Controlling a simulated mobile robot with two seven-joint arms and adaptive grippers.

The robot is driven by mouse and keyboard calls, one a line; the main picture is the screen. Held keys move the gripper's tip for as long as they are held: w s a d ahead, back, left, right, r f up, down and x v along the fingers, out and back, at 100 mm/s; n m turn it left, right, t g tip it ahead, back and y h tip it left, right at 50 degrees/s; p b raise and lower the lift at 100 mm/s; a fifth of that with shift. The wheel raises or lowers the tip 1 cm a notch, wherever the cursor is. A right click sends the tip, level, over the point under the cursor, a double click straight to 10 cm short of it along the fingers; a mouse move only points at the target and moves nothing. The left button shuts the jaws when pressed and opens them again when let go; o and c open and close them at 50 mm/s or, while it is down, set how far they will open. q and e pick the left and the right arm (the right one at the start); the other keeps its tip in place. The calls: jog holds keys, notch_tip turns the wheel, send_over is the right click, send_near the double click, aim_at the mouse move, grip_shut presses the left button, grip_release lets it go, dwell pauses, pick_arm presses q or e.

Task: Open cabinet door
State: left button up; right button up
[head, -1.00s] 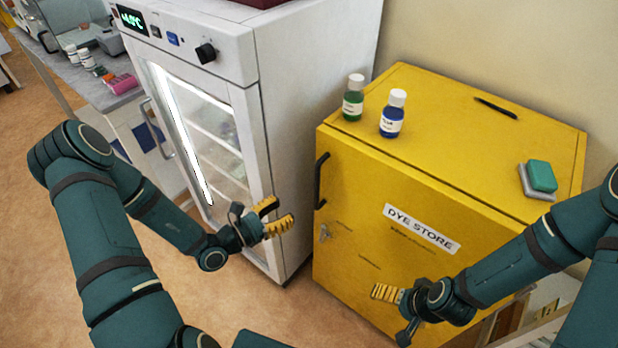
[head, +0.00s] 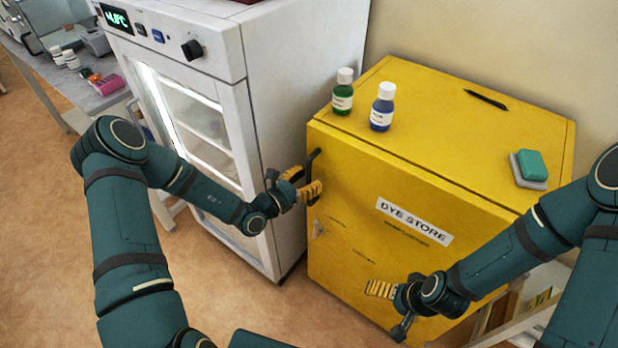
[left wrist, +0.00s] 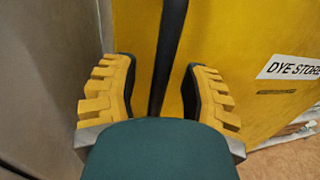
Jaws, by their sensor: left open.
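The yellow cabinet (head: 360,230) is labelled DYE STORE, and its front door is shut. A black bar handle (head: 312,175) stands upright at the door's upper left edge, with a key in a lock below it. My left gripper (head: 306,182) is open at the handle. In the left wrist view the black handle (left wrist: 168,60) runs between the two yellow fingers of my left gripper (left wrist: 160,92), with a gap visible on each side. My right gripper (head: 380,289) is in front of the lower door. Its finger gap is not clear.
A white fridge (head: 290,120) with a glass door stands close to the left of the cabinet. Floor is open at front left.

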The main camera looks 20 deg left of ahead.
pick_arm(q)
jog(key=shift+w+d, duration=0.15)
jog(key=shift+w, duration=0.1)
grip_shut()
jog(key=shift+s, duration=0.1)
